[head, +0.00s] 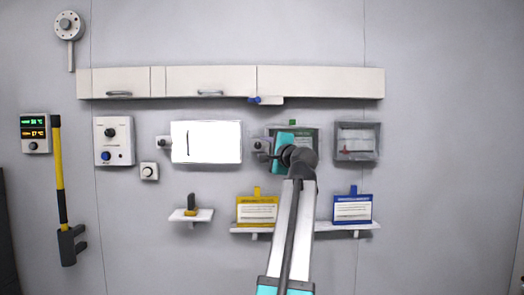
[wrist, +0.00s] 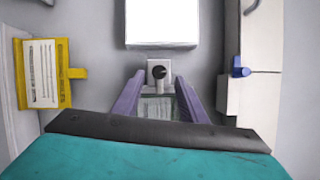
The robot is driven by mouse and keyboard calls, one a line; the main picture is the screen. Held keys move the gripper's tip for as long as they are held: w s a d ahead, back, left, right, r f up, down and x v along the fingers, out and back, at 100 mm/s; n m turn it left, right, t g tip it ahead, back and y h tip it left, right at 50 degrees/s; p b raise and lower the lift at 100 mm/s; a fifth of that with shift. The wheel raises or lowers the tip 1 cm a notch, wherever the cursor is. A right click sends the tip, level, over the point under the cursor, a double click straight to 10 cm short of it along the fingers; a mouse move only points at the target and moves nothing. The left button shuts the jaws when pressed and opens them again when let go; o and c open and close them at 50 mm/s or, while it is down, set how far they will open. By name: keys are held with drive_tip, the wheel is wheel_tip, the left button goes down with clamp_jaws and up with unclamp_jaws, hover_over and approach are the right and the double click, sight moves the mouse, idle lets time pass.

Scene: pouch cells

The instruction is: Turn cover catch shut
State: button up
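A small pale plate with a round black knob (head: 259,146), which looks like the catch, sits on the wall just right of a bright white panel (head: 206,142). In the wrist view the knob (wrist: 158,72) appears ahead, between my fingers. My gripper (wrist: 160,80) is open, with one purple finger on each side of the plate and nothing held. I cannot tell how far the fingertips are from the knob. In the head view my turquoise gripper body partly covers a green-edged dark panel (head: 309,133); a glassy strip shows between the fingers in the wrist view.
A wall cabinet (head: 210,80) runs above, with a blue knob (head: 255,100) under it. A yellow pouch holder (head: 257,209) and a blue one (head: 352,208) stand on shelves below. A grey framed box (head: 357,142) is to the right.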

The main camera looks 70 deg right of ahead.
drive_tip(key=b+v, duration=0.2)
drive_tip(key=v, duration=0.7)
drive_tip(key=shift+s+a, duration=0.25)
drive_tip(key=shift+s, duration=0.05)
